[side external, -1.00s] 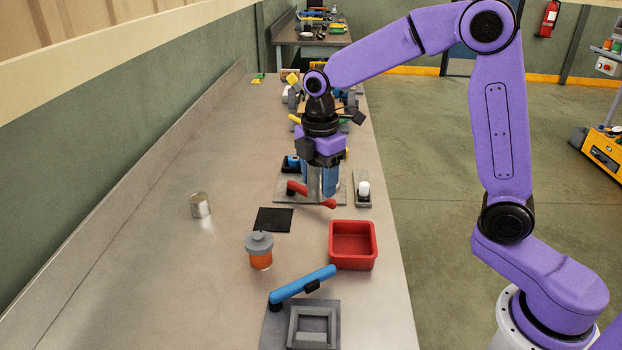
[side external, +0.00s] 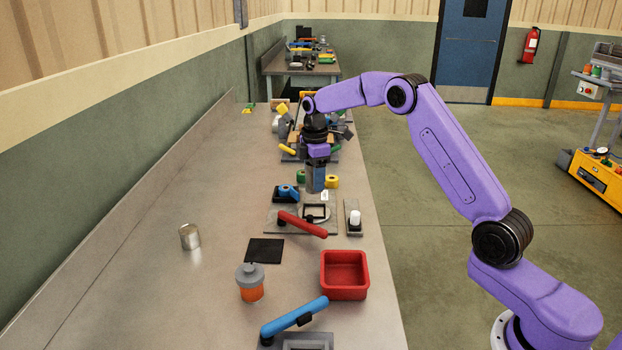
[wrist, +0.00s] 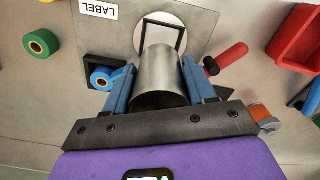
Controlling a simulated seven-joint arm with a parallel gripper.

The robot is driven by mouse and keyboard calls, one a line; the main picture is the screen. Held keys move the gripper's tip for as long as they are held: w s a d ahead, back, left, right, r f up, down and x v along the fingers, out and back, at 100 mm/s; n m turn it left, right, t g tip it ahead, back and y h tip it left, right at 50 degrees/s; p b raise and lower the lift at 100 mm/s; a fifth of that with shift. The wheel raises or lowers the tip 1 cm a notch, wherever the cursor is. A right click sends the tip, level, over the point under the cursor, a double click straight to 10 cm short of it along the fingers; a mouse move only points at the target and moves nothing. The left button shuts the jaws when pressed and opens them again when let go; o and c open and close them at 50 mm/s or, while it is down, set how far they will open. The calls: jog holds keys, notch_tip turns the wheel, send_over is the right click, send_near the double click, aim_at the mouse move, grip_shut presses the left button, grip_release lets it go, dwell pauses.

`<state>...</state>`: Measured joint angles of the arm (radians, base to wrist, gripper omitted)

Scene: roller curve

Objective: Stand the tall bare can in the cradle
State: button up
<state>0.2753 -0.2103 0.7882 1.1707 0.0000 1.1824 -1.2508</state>
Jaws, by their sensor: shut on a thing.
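My gripper (side external: 316,187) is shut on the tall bare can (wrist: 163,72), a plain metal cylinder between the two blue fingers in the wrist view. In the side view the fingers largely hide the can. The gripper hangs above the far part of a grey plate (side external: 275,223) with a dark square frame (side external: 314,211) and a red lever (side external: 301,224). A nearer grey fixture (side external: 318,341) has a blue lever (side external: 294,316); I cannot tell which fixture is the cradle.
A shorter bare can (side external: 190,237) stands at left. A black mat (side external: 264,251), an orange jar (side external: 250,283) with a grey lid and a red bin (side external: 344,290) lie nearer. A white-topped item (side external: 354,217) stands right of the plate. The left bench is mostly clear.

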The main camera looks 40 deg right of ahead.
jog(key=shift+f, duration=2.35)
jog(key=shift+f, duration=1.1)
dwell(0.5)
jog(key=o, duration=1.5)
jog(key=shift+o, duration=0.2)
jog(key=shift+r, duration=4.5)
